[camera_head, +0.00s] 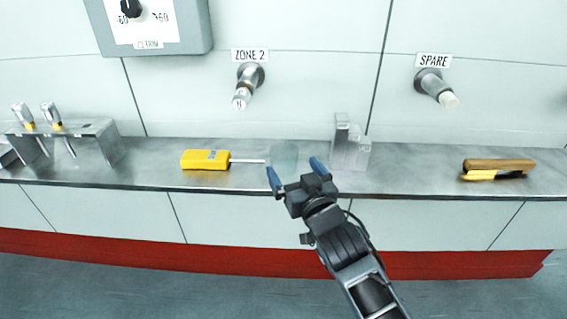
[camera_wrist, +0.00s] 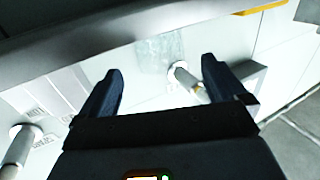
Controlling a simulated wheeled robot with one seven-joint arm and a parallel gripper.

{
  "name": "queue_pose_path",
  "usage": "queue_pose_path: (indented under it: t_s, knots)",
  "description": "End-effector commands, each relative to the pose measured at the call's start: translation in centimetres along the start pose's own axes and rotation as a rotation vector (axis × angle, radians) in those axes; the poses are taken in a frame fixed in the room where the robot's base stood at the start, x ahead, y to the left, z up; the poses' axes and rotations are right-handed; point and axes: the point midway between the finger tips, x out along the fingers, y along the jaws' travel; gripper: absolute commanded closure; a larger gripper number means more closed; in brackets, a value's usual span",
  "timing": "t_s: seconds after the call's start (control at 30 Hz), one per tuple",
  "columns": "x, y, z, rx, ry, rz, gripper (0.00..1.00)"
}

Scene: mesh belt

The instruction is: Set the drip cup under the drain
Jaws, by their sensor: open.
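A translucent pale cup (camera_head: 284,157), apparently the drip cup, stands on the metal shelf just beyond my gripper (camera_head: 297,174). My gripper is open, one blue finger on each side of the cup's near side in the picture; I cannot tell whether either touches it. In the wrist view the cup is a faint pale shape (camera_wrist: 165,48) ahead of the open fingers (camera_wrist: 160,68). The ZONE 2 drain pipe (camera_head: 249,82) sticks out of the wall above and left of the cup. A second pipe, labelled SPARE (camera_head: 434,86), is at the right.
A yellow meter (camera_head: 205,159) lies left of the cup, its thin probe reaching toward it. A tool rack (camera_head: 92,130) is at far left, a wooden-handled brush (camera_head: 498,166) at far right. The shelf (camera_head: 420,178) is bare between block and brush.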

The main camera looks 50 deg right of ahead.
Motion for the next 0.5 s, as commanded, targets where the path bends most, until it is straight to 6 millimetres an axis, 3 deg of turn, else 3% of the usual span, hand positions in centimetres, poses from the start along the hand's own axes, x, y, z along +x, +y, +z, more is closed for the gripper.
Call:
queue_pose_path:
  t_s: [0.5]
  knots:
    - [6.2, 0.0, 0.2, -0.001, 0.0, 0.0, 0.02]
